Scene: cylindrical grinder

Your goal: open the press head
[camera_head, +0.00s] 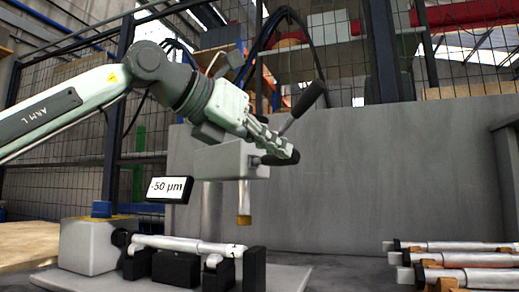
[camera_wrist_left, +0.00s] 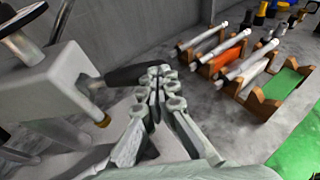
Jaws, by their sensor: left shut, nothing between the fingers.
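The press head (camera_head: 225,160) is a grey block on a post, above the white shaft (camera_head: 185,245) held in black supports. It also shows at the left of the wrist view (camera_wrist_left: 50,88). A plunger with a brass tip (camera_head: 244,205) hangs below it. A dark handle (camera_wrist_left: 130,74) sticks out from its side. A black lever (camera_head: 305,100) also rises at an angle beside it. My left gripper (camera_head: 288,151) is shut and empty, its fingertips right by the handle, partly covering it. I cannot tell whether they touch. My right gripper is out of view.
A display reading -50 µm (camera_head: 170,190) is at the press head's lower left. Several shafts lie on holders at the right (camera_head: 460,258), one with an orange holder (camera_wrist_left: 230,55). A grey wall (camera_head: 400,180) stands behind; grey tabletop between is clear.

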